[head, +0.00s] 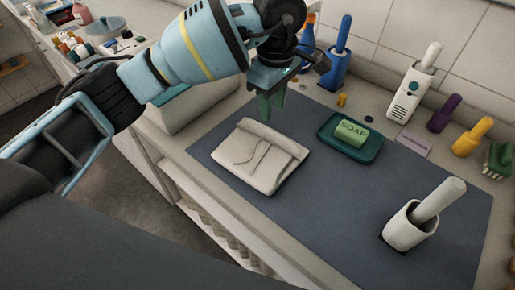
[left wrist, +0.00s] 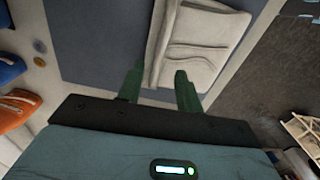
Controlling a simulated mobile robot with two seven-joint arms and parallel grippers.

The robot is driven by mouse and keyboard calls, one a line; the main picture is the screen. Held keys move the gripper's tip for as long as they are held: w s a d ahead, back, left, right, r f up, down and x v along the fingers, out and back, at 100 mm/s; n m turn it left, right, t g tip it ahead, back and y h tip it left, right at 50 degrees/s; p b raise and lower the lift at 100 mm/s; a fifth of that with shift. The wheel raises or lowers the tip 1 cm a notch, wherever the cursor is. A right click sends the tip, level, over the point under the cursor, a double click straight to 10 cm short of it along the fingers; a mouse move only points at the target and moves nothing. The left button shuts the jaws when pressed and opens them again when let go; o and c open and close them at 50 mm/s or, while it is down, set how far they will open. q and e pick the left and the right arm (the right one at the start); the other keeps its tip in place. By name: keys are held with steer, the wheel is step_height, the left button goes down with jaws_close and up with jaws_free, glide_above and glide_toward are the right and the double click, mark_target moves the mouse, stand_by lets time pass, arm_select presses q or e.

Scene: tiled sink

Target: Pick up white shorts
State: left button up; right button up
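The white shorts (head: 246,157) lie folded and flat on the dark grey mat (head: 345,215), near its left end. They also show in the left wrist view (left wrist: 200,50), with their folds and edge visible. My left gripper (head: 270,104) points down by the far edge of the shorts and appears to be above it. Its two green fingers are apart and empty in the left wrist view (left wrist: 159,72). An edge of the shorts shows between and beyond the fingertips. I cannot tell the exact height gap. My right gripper is not in view.
A green soap bar (head: 352,132) sits in a dark green tray (head: 370,151) right of the shorts. A white cup with a handled tool (head: 403,228) stands near the mat's right side. Bottles and brushes line the tiled wall. The mat's middle is clear.

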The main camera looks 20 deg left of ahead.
mark_target(271, 129)
arm_select(q)
steer(key=shift+s+f+p, duration=0.1)
steer(key=shift+f+p, duration=0.25)
steer(key=shift+f, duration=2.9)
jaws_close()
